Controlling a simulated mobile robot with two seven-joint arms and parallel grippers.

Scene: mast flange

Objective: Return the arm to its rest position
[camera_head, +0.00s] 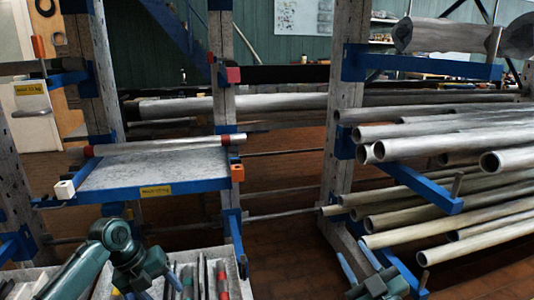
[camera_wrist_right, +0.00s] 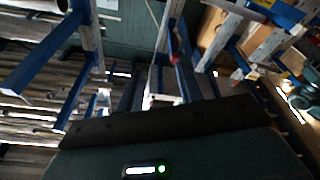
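My right gripper (camera_head: 350,247) shows at the bottom edge of the head view, right of centre. Its two blue-grey fingers stand apart, with nothing visible between them. It hangs in front of the pipe rack and appears clear of the pipes. My left arm (camera_head: 112,236) comes in at the lower left, bent over a grey tray. The left gripper's fingers are not clear there. The right wrist view shows a dark housing with a green light (camera_wrist_right: 161,169) and a tilted view of the rack.
A blue-edged shelf (camera_head: 155,165) holds a silver tube with red ends (camera_head: 168,144). Grey pipes (camera_head: 440,220) jut out on blue rack arms at the right. A tray (camera_head: 90,280) with several rods lies below my left arm. Open brown floor (camera_head: 280,225) lies between the uprights.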

